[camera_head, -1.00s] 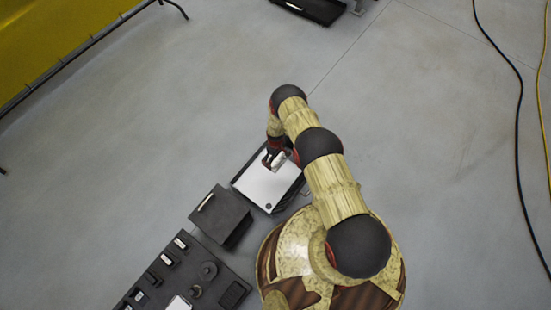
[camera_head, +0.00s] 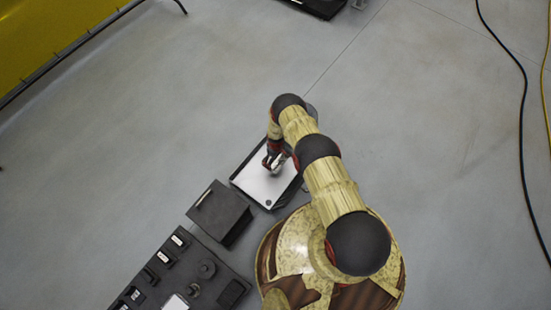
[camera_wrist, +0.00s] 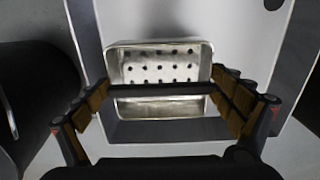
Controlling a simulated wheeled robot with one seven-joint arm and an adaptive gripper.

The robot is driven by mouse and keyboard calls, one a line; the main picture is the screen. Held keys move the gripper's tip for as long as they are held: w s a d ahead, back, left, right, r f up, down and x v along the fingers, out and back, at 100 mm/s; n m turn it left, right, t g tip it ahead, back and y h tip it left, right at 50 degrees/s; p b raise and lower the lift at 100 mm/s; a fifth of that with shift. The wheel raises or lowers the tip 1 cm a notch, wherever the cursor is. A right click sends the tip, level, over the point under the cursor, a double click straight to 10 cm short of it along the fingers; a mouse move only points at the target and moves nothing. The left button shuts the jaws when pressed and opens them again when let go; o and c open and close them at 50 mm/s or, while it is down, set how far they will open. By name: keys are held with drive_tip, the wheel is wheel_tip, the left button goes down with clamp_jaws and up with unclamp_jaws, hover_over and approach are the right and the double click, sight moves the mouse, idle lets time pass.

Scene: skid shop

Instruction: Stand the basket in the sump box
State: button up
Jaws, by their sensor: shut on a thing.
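The basket (camera_wrist: 160,66) is a small bright metal tray with rows of holes, seen from above in the wrist view. A dark bar (camera_wrist: 160,90) crosses over it between the fingers of my gripper (camera_wrist: 166,92), which is shut on it. Below and around the basket is a dark grey recess (camera_wrist: 165,132) in a pale flat top. This seems to be the sump box, the white-topped box with dark sides (camera_head: 256,181) in the head view. My gripper (camera_head: 272,164) is above its upper part. I cannot tell whether the basket touches the bottom.
A closed dark box (camera_head: 217,209) stands just left of the white-topped box. A dark board (camera_head: 165,285) with several small parts lies at the lower left. Cables (camera_head: 525,110) run along the right.

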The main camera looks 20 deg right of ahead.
sight(275, 162)
drive_tip(key=shift+f, duration=2.15)
drive_tip(key=shift+f, duration=0.8)
drive_tip(key=o, duration=0.9)
drive_tip(key=shift+r+p, duration=2.2)
drive_tip(key=shift+r, duration=1.8)
